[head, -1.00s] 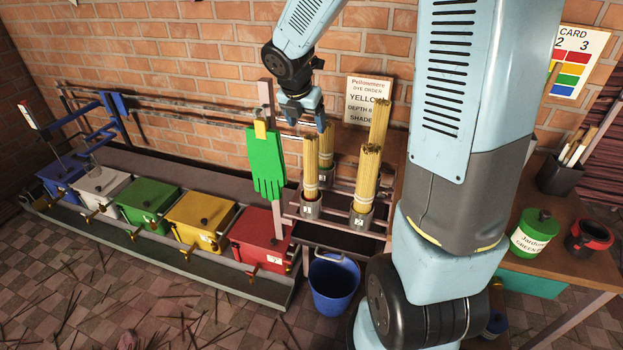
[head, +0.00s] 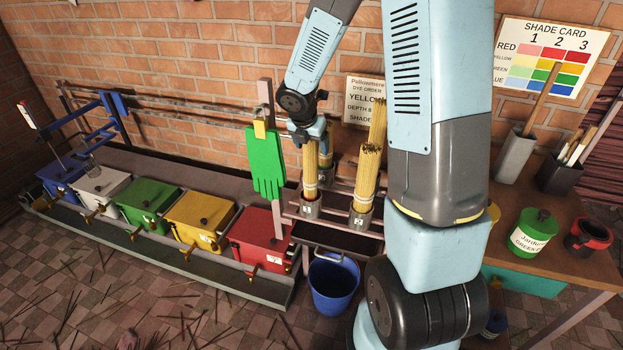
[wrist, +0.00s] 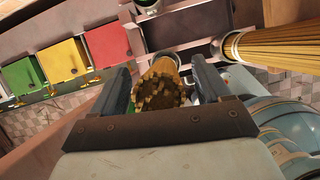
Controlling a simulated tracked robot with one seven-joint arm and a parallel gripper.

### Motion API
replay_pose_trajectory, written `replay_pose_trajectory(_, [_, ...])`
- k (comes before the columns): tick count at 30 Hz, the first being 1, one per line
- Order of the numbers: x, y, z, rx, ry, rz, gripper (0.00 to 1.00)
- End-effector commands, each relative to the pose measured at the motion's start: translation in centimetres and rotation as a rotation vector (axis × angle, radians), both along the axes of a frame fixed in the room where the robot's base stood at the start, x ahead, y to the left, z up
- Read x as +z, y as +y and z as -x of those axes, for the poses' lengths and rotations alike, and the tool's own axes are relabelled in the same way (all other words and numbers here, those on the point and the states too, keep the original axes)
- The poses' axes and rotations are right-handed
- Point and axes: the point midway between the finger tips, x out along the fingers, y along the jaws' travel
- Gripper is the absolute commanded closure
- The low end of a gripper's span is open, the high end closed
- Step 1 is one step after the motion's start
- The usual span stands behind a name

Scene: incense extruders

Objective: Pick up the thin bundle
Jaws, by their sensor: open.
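Straw-coloured stick bundles stand upright in grey numbered cups on a rack. The front left bundle (head: 310,165) looks thinner than the front right bundle (head: 367,175). In the wrist view, a bundle's top end (wrist: 160,88) lies between the open fingers (wrist: 158,88), with no clear grip. A thicker bundle (wrist: 280,47) is at the right.
A green glove (head: 265,160) hangs on a post just left of the rack. A red box (head: 260,237) and other coloured boxes stand in a trough further left. A blue bucket (head: 334,285) is below. A table (head: 560,260) with jars is at the right.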

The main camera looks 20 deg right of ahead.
Motion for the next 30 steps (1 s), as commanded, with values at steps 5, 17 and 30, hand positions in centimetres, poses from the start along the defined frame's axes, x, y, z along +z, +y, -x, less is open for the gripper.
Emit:
replay_pose_trajectory(5, [-0.45,-0.08,-0.15,0.001,0.0,0.0,0.24])
replay_pose_trajectory(17, [-0.42,-0.06,-0.14,0.001,0.0,0.0,0.48])
replay_pose_trajectory(30, [-0.42,-0.03,-0.13,0.002,0.0,0.0,0.9])
